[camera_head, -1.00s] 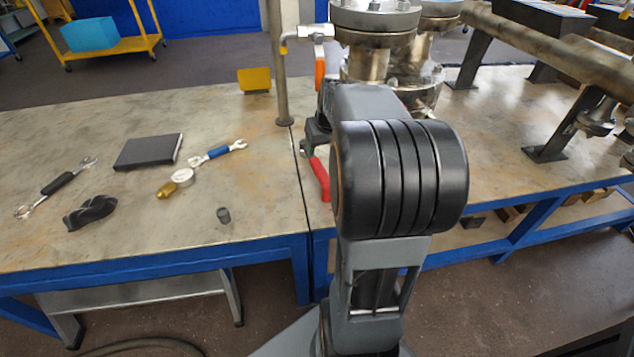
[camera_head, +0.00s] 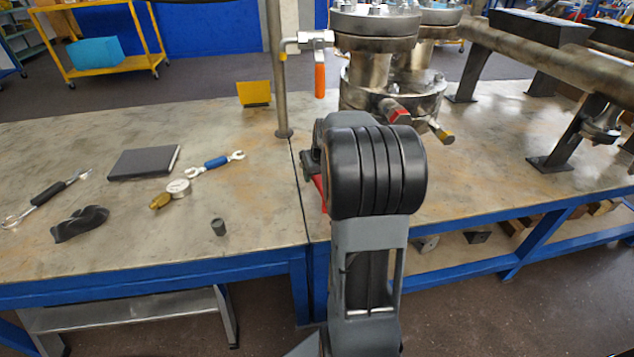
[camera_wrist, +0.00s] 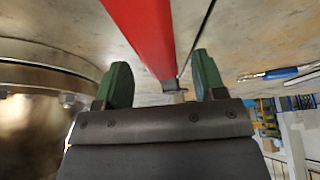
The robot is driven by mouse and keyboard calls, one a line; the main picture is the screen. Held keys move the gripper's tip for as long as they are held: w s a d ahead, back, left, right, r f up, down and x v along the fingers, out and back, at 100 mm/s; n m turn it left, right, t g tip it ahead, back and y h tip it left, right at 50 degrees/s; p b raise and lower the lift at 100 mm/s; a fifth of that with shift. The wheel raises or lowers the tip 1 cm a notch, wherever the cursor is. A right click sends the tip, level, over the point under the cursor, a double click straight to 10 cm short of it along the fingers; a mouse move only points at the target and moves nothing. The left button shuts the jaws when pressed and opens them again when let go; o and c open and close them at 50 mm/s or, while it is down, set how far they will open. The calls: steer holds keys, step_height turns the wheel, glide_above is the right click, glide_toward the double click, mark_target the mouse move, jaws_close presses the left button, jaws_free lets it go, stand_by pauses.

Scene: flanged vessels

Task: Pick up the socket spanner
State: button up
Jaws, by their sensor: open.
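A red-handled tool (camera_head: 320,190), which I take for the socket spanner, shows beside my arm near the table seam. My arm hides most of it. In the wrist view its red bar (camera_wrist: 145,35) runs from the top edge down to the gap between my fingers. Its near end, with a small metal part, appears between the green fingertips. My gripper (camera_wrist: 162,70) is open, one finger on each side of the bar in the picture. I see no finger closed on it. I cannot tell the depth between them.
A flanged vessel (camera_head: 392,80) stands close behind my arm, with red-ended and yellow-ended parts at its base. It is close on the left in the wrist view (camera_wrist: 40,120). A blue-handled spanner (camera_head: 215,163), gauge (camera_head: 179,187), black-handled spanner (camera_head: 48,194) and notebook (camera_head: 145,162) lie left.

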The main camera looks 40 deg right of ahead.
steer(key=b+x, duration=0.1)
steer(key=x, duration=0.2)
steer(key=shift+w+f, duration=0.15)
steer(key=shift+f, duration=0.05)
steer(key=shift+c, duration=0.3)
steer(key=shift+r, duration=0.1)
steer(key=c, duration=1)
